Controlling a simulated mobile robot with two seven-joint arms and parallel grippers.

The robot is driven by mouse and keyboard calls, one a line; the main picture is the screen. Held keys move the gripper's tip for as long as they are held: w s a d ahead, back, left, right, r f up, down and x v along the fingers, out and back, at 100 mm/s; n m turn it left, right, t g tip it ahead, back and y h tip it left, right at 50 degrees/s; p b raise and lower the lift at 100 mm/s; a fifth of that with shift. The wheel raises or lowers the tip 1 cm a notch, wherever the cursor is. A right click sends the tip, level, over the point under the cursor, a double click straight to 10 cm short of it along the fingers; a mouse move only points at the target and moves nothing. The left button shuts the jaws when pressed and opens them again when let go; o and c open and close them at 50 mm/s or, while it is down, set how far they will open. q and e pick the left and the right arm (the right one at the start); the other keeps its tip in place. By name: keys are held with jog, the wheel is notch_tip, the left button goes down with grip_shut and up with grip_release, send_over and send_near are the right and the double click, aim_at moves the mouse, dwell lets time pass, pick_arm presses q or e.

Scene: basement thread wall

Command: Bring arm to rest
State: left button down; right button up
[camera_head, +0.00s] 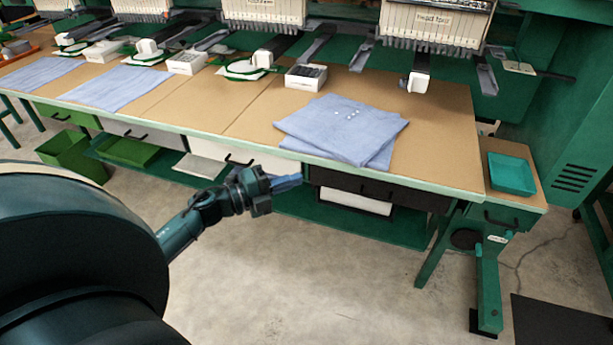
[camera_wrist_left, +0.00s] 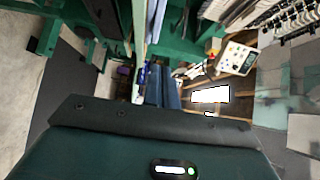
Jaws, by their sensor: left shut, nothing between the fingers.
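My left gripper (camera_head: 286,182) is shut and empty. It is in front of the long work table (camera_head: 455,165), below the level of its top, by the drawer fronts. I cannot tell whether it touches them. In the left wrist view, its two blue fingers (camera_wrist_left: 163,88) lie together with nothing visible between them. My left arm comes in from the left over the floor. My right gripper is in neither view.
Folded blue cloths (camera_head: 345,130) lie on the table top, with small white pieces on the upper one. A white box (camera_head: 306,78) stands behind. A teal tray (camera_head: 511,174) sits at the right end. Green bins (camera_head: 72,155) are below at left. The floor (camera_head: 330,270) in front is clear.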

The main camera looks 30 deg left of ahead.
pick_arm(q)
jog(key=shift+s+a, duration=0.15)
jog(key=shift+s, duration=0.05)
dwell(0.5)
jog(key=s+d+f+n+g+y+p, duration=0.2)
jog(key=s+d+f+n+y+p, duration=0.1)
jog(key=s+d+n, duration=0.6)
jog(key=s+d+f+n+g+y+p, duration=0.2)
jog(key=s+d+f+n+y+p, duration=0.1)
jog(key=s+d+n, duration=0.5)
jog(key=d+n, duration=0.2)
jog(key=n, duration=0.2)
jog(key=shift+s+d, duration=0.3)
jog(key=shift+s, duration=0.05)
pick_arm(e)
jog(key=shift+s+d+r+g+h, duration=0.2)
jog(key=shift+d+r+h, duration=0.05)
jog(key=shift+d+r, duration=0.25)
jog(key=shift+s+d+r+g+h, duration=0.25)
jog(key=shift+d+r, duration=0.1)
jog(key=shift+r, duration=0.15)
pick_arm(q)
jog(key=shift+f, duration=0.1)
